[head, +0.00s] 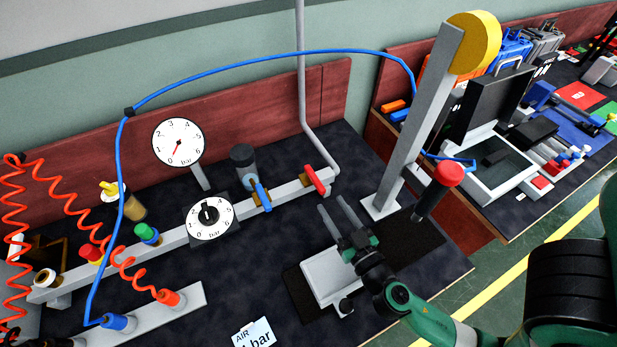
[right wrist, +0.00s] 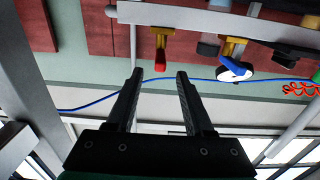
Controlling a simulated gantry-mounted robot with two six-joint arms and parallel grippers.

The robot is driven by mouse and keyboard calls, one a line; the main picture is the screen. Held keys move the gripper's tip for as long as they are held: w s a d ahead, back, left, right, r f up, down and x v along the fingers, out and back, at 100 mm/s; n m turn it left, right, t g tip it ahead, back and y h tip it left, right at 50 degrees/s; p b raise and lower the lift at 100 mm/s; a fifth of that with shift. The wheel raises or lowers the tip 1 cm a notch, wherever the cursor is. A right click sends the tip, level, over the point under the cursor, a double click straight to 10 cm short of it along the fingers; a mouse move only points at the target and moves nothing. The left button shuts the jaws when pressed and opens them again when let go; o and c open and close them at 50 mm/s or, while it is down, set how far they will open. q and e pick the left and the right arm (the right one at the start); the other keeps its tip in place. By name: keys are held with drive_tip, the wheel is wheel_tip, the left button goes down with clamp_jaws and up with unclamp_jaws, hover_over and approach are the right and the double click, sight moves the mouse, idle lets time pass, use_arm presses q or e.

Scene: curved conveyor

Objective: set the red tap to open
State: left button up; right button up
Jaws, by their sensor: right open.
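The red tap (head: 315,180) sits near the right end of the grey pipe (head: 285,193), and its handle lies across the pipe. In the right wrist view, the red tap (right wrist: 161,62) shows with its brass body under the pipe. My right gripper (head: 333,205) is open and empty, just in front of and slightly right of the tap in the head view. In the right wrist view, the fingertips of the right gripper (right wrist: 160,75) are apart, with the red handle ahead between them, and contact cannot be told. My left gripper is not in view.
A blue tap (head: 262,195) and a round dial (head: 210,217) sit left along the pipe. A gauge (head: 178,142) stands behind. A grey post (head: 415,125) and a red-topped black handle (head: 440,188) stand right of my gripper. A blue hose (head: 250,59) arches overhead.

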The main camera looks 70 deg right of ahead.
sight(306, 166)
drive_tip(key=p+x, duration=0.3)
drive_tip(key=x, duration=0.8)
drive_tip(key=shift+w+d, duration=0.15)
drive_tip(key=shift+w, duration=0.05)
clamp_jaws()
idle(0.9)
